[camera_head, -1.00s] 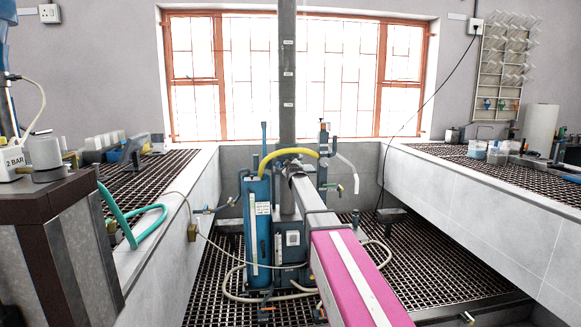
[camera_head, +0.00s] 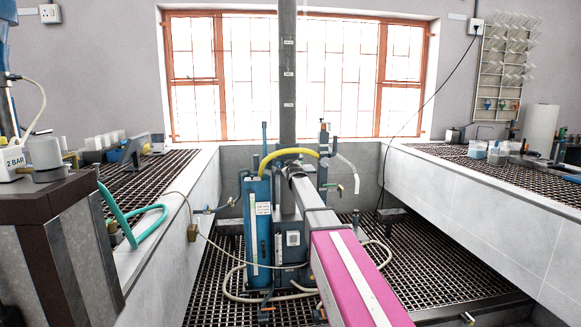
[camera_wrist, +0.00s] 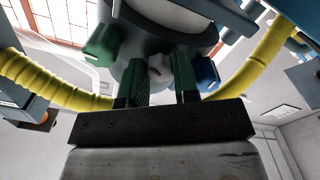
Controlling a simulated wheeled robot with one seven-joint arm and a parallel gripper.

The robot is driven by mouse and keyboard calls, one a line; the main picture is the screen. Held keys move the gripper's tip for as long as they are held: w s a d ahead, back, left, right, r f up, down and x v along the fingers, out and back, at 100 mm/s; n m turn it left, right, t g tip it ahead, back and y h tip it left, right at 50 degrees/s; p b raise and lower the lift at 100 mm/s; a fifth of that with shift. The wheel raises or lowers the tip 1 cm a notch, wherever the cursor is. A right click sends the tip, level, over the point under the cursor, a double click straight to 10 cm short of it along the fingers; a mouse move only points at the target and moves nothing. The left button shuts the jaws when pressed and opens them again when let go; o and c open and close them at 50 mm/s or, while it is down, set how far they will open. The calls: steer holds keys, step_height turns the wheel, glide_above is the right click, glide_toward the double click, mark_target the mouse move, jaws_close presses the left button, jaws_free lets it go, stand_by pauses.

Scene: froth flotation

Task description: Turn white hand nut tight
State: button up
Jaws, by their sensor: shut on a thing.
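In the wrist view, the white hand nut (camera_wrist: 160,67) sits on the underside of a dark grey round body (camera_wrist: 135,42). My gripper (camera_wrist: 158,75) has its two green-padded fingers on either side of the nut and is shut on it. The nut's far side and its thread are hidden. In the head view, my pink and grey arm covers the gripper and the nut.
Beside the fingers are a green knob (camera_wrist: 103,43) at left and a blue knob (camera_wrist: 206,73) at right. A yellow hose (camera_wrist: 268,60) curves close by. The blue cylinder (camera_head: 257,232) stands left of my arm over the grating (camera_head: 430,265).

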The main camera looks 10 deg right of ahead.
steer(key=m, duration=1.2)
steer(key=shift+r, duration=0.15)
stand_by(0.3)
steer(key=o, duration=0.9)
steer(key=shift+o, duration=0.2)
steer(key=shift+s, duration=0.1)
steer(key=s, duration=1)
steer(key=shift+s, duration=0.35)
